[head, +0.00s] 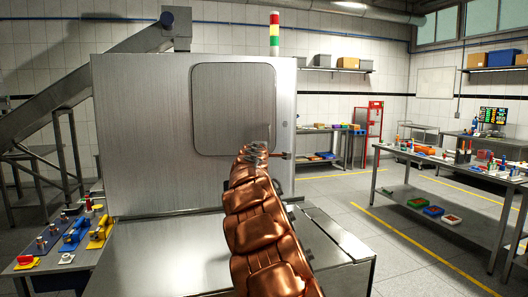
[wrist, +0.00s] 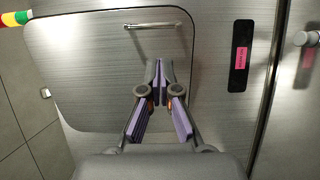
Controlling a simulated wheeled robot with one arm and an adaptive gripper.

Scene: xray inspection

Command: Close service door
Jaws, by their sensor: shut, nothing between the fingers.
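The service door appears to be the rounded-corner steel panel (head: 233,105) on the front of the large metal cabinet (head: 135,130). In the head view it looks flush with the cabinet face, but I cannot tell whether it is fully shut. The wrist view shows a rounded panel (wrist: 85,65) with a slim bar handle (wrist: 152,26) near its top edge. My gripper (wrist: 160,72) is shut and empty in front of this panel, below the handle in the picture and apart from it. In the head view my copper arm hides the panel's lower right corner and most of the gripper.
A black strip with a pink label (wrist: 240,57) and a round knob (wrist: 305,38) sit right of the panel in the wrist view. A cluttered table (head: 60,240) stands at left, workbenches (head: 450,170) at right. The floor between cabinet and right bench is clear.

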